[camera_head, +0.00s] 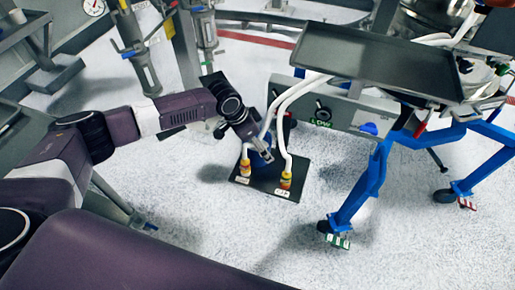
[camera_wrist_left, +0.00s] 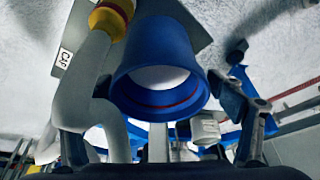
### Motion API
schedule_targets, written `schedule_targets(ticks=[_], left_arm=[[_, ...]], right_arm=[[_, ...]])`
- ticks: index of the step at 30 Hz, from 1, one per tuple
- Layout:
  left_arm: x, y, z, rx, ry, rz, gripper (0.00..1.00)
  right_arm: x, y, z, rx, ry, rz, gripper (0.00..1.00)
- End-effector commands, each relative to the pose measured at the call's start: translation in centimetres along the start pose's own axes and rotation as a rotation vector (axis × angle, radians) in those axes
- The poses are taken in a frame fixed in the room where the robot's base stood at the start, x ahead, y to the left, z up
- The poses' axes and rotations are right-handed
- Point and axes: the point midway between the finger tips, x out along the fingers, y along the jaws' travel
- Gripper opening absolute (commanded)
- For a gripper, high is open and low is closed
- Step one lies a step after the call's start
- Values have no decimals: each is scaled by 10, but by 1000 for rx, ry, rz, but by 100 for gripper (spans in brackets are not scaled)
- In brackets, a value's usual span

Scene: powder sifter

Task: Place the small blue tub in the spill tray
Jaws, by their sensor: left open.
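The small blue tub (camera_head: 258,160) stands on a dark floor plate, partly hidden by my left gripper (camera_head: 264,152) in the head view. In the left wrist view the tub (camera_wrist_left: 160,60) shows its round mouth, with a pale inside and a thin red ring. My left gripper (camera_wrist_left: 160,125) is open, with one finger to each side of the tub's mouth. I cannot tell if either finger touches it. A large, shallow grey tray (camera_head: 375,62), likely the spill tray, lies empty above a blue-legged frame. My right gripper is out of view.
Two white hoses (camera_head: 284,115) with yellow and red ends reach the dark plate (camera_head: 265,187) close beside the tub. The blue wheeled frame (camera_head: 360,190) stands to the right. Clear pale floor lies in front of the plate.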

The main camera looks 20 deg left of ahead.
Motion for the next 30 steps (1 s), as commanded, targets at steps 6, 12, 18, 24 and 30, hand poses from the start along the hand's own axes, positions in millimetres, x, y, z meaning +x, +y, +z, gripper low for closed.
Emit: schedule_targets(ticks=[6,12,18,24,30], left_arm=[[24,1,0,-2,-1,0,86],[27,1,0,0,0,0,86],[27,0,0,-1,0,0,73],[26,0,0,-1,0,0,51],[26,0,-1,-1,2,-1,29]], right_arm=[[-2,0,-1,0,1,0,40],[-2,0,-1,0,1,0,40],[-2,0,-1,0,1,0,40],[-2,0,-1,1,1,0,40],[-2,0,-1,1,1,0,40]])
